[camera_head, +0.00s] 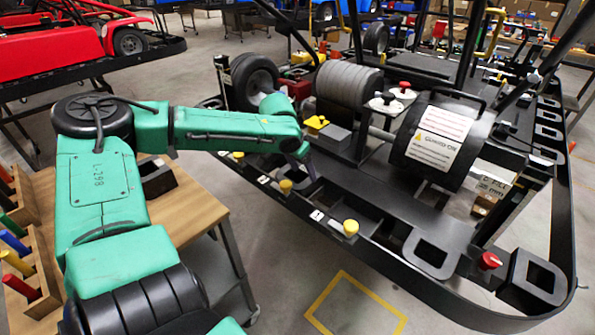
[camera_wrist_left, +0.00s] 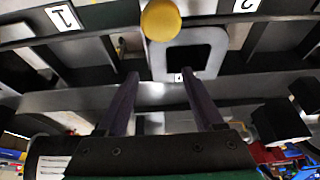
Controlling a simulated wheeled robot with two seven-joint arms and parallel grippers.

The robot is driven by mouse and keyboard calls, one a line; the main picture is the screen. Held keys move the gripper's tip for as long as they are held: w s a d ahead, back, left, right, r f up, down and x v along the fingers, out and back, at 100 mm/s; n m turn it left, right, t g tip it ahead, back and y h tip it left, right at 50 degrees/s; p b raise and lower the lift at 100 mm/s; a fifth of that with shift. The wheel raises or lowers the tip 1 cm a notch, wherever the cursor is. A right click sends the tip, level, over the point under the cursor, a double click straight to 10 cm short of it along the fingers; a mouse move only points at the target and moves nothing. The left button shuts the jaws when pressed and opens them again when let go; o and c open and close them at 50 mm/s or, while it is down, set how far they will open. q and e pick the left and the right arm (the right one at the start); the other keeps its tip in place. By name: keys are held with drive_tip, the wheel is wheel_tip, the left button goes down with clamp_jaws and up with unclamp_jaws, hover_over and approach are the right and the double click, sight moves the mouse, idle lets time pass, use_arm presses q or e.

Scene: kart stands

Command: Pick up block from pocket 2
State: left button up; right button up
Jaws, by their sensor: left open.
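A dark square block with a square opening (camera_wrist_left: 204,42) sits in the rail compartment beside the number 2 label (camera_wrist_left: 246,4) in the left wrist view. A yellow knob (camera_wrist_left: 162,19) is just left of it, and the number 1 label (camera_wrist_left: 62,17) is farther left. My left gripper (camera_wrist_left: 160,76) is open and empty, its fingertips apart and pointing toward the rail near the block. In the head view my left gripper (camera_head: 302,160) reaches down over the rail beside the yellow knob (camera_head: 285,186), and hides part of the pocket. My right gripper is not in view.
The black kart frame (camera_head: 450,300) carries a dark ring block (camera_head: 431,254) and another (camera_head: 535,279) at front right. A drum (camera_head: 437,143) and rollers (camera_head: 346,88) rise behind. A wooden bench (camera_head: 187,215) with coloured handles stands at left. Floor in front is clear.

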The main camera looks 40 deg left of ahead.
sight(308, 181)
use_arm(q)
drive_tip(key=x, duration=0.4)
drive_tip(key=shift+s+d+f, duration=0.1)
drive_tip(key=shift+s+f, duration=0.05)
drive_tip(key=shift+f, duration=0.3)
drive_tip(key=shift+w+f, duration=0.35)
drive_tip(key=shift+f, duration=0.05)
drive_tip(key=shift+s+r, duration=0.1)
drive_tip(key=shift+s, duration=0.05)
clamp_jaws()
drive_tip(key=shift+r, duration=0.1)
idle(0.3)
